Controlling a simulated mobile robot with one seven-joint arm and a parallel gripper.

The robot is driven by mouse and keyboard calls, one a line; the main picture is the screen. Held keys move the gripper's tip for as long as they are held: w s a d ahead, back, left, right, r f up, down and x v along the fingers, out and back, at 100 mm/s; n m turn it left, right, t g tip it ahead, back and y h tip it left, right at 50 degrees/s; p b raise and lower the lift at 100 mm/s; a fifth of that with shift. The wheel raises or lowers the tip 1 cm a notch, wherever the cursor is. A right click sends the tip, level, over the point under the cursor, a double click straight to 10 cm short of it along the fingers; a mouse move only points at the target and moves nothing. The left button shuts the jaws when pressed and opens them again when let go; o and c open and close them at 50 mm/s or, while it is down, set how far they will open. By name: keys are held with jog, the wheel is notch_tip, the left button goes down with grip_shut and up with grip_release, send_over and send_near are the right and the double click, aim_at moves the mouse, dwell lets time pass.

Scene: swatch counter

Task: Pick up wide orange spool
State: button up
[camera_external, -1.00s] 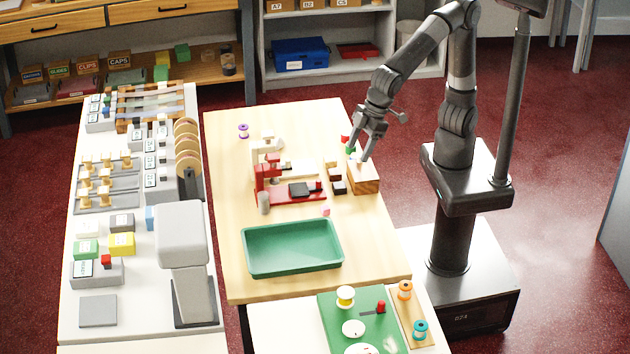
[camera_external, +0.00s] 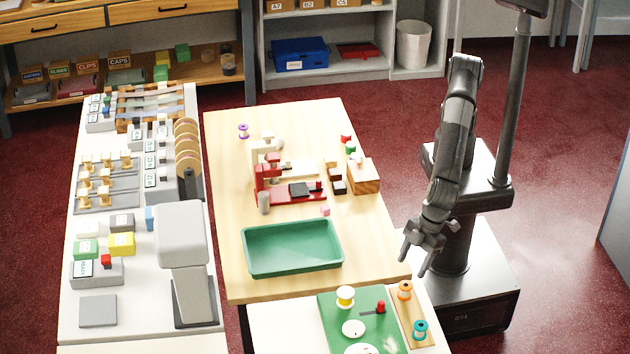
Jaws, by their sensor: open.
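An orange spool (camera_external: 405,290) stands upright at the far end of a wooden strip (camera_external: 408,317) on the white table at the bottom right. A teal spool (camera_external: 420,329) stands on the same strip, nearer the camera. My gripper (camera_external: 415,264) is open and empty, with its fingers pointing down. It appears above and slightly right of the orange spool in the picture, apart from it. How high it is above the table I cannot tell. The orange spool is in full view.
A green board (camera_external: 335,316) with a yellow-and-white spool (camera_external: 345,297) and a red knob (camera_external: 381,306) lies left of the strip. A green tray (camera_external: 292,274) sits on the wooden table. A wooden block (camera_external: 363,177) stands near that table's right edge.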

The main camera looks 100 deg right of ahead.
aim_at(406, 285)
jog(key=x, duration=0.3)
jog(key=shift+w+f, duration=0.1)
jog(key=shift+f, duration=0.1)
jog(key=x, duration=0.5)
jog(key=shift+s+a+f, duration=0.1)
jog(key=shift+s+a, duration=0.15)
jog(key=shift+s, duration=0.05)
jog(key=shift+c, duration=0.2)
jog(key=c, duration=1)
